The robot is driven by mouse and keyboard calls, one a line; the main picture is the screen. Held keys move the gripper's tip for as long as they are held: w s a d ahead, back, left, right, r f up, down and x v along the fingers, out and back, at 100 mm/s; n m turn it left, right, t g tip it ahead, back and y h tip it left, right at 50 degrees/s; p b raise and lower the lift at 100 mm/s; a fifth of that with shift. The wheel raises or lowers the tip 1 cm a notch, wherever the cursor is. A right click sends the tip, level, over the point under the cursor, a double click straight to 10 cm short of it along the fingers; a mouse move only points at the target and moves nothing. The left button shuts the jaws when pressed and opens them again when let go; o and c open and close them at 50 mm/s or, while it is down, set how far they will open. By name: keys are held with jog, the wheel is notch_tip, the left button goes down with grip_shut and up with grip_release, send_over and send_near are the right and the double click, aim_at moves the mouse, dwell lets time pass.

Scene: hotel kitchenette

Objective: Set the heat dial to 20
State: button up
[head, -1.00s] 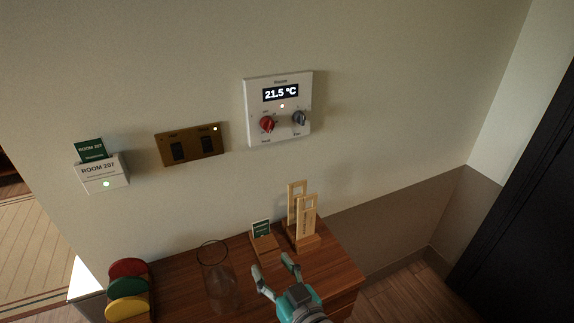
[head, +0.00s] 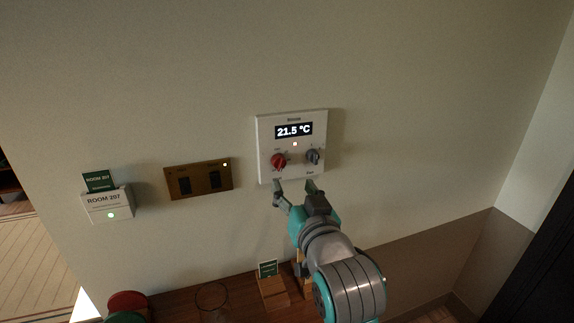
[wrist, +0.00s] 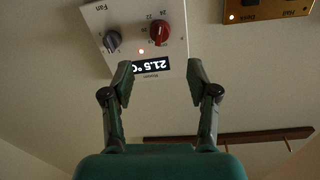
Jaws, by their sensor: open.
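The white thermostat panel (head: 264,131) is on the wall, and its display (head: 294,131) reads 21.5 °C. The red heat dial (head: 278,161) is at its lower left, and the grey fan dial (head: 313,157) is at its lower right. My gripper (head: 294,187) is open and empty, just below the panel in the head view, apart from the dials. In the wrist view the panel appears upside down, with the red dial (wrist: 160,33) beyond the fingertips (wrist: 160,72) and the grey dial (wrist: 112,42) to its left. A fingertip covers part of the display there.
A brass switch plate (head: 199,178) and a white card holder (head: 107,206) marked ROOM 207 are on the wall to the left. The wall right of the panel is clear.

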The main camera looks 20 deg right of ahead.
aim_at(281, 165)
jog(key=w, duration=1)
jog(key=shift+w+d, duration=0.15)
jog(key=shift+d, duration=0.15)
grip_shut()
